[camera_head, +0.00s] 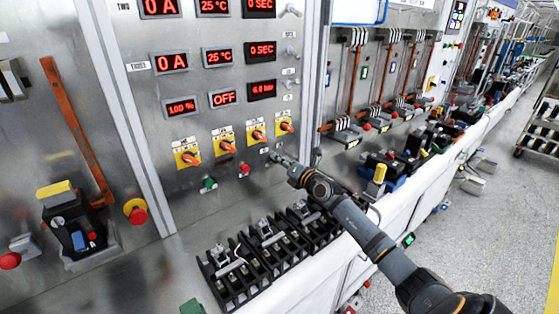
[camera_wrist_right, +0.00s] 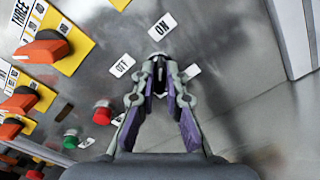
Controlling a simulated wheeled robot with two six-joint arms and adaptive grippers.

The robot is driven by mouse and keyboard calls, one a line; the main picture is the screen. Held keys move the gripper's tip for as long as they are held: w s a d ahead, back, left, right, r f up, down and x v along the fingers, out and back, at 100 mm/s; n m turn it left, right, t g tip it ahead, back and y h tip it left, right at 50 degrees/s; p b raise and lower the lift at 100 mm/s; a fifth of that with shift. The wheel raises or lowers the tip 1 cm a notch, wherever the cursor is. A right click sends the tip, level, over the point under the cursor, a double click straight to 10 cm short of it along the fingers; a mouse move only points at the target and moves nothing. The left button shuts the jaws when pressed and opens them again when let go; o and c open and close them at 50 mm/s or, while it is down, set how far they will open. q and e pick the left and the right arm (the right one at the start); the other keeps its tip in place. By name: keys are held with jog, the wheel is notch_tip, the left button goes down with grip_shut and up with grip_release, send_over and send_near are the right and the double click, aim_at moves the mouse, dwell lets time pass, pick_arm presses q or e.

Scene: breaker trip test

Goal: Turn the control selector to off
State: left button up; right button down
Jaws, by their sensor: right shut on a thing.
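The control selector is hidden between my right fingertips, so its handle angle cannot be told. My right gripper (camera_head: 276,157) reaches the metal panel (camera_head: 250,185) at the lower right of the orange knobs. In the right wrist view its fingertips (camera_wrist_right: 161,62) are shut together at the panel, beside the OFF label (camera_wrist_right: 122,65) and the ON label (camera_wrist_right: 162,27). OFF is left of the fingertips and ON is above them. My left gripper is not in view.
Several orange selector knobs on yellow plates (camera_head: 187,155) sit left of the gripper. A green button (camera_head: 209,183) and a red button (camera_head: 244,168) are below them. Black terminal blocks (camera_head: 267,235) stand on the bench under my arm. Red digit displays (camera_head: 180,106) fill the panel above.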

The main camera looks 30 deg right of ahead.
jog(key=shift+a+f+n+b, duration=0.1)
jog(key=shift+n+b, duration=1.3)
jog(key=shift+n, duration=7.3)
jog(key=c, duration=1.4)
grip_release()
